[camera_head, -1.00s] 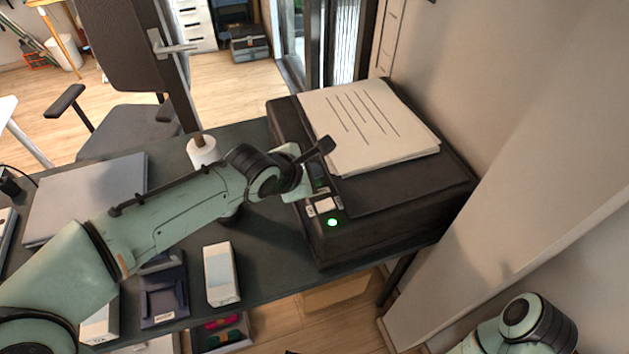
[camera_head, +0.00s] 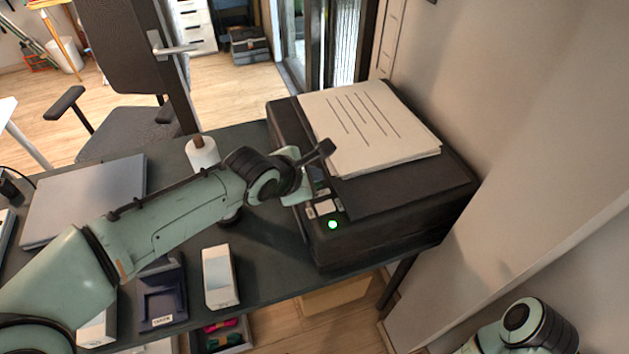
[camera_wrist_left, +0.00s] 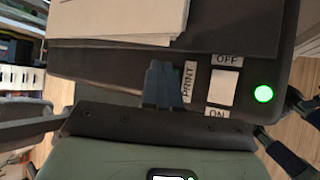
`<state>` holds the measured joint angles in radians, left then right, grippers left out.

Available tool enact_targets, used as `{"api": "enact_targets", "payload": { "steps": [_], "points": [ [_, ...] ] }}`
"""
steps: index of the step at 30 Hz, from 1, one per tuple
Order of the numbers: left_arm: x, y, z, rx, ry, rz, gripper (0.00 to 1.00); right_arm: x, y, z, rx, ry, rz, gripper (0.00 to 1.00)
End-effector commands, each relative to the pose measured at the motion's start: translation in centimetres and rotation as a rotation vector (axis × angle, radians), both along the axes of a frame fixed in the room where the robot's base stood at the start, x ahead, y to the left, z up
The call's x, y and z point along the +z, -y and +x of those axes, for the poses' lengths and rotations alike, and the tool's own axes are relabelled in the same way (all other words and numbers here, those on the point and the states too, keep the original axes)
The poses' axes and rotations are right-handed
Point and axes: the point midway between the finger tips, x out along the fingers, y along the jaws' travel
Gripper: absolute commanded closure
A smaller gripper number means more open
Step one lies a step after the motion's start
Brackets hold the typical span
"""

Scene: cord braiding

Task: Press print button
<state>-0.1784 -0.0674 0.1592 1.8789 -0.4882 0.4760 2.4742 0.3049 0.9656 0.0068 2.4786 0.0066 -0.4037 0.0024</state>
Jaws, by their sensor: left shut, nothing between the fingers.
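The black printer (camera_head: 375,238) stands on the dark desk, its green light (camera_head: 333,225) lit. Its white rocker switch (camera_wrist_left: 222,88) lies between the OFF and ON labels. The PRINT label (camera_wrist_left: 188,82) is beside my left fingers in the left wrist view. My left gripper (camera_wrist_left: 163,75) is shut and empty, with its fingertips over the printer's panel at that label. The print button itself is not visible, apparently hidden by the fingers; I cannot tell whether they touch it. In the head view my left gripper (camera_head: 320,188) is partly hidden by its wrist.
A stack of printed paper (camera_head: 370,125) lies on top of the printer. A white roll (camera_head: 202,153), a laptop (camera_head: 85,200), a white box (camera_head: 219,277) and a dark blue holder (camera_head: 162,300) are on the desk (camera_head: 270,285). A wall is close on the right.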

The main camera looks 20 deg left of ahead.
Motion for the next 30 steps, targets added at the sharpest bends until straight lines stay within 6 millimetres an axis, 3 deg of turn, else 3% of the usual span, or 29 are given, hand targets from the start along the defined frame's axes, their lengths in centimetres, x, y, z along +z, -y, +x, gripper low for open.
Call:
{"api": "enact_targets", "payload": {
  "steps": [20, 30],
  "points": [
    [-0.4, 0.0, 0.0, 0.001, -0.002, 0.001, 1.0, -0.5, 0.0, -0.1, 0.0, -0.001, -0.001, 0.57],
    [1.1, 0.0, 0.0, 0.001, 0.001, 0.0, 1.0, 0.3, 0.0, 0.0, 0.0, 0.001, 0.0, 0.57]
  ]
}}
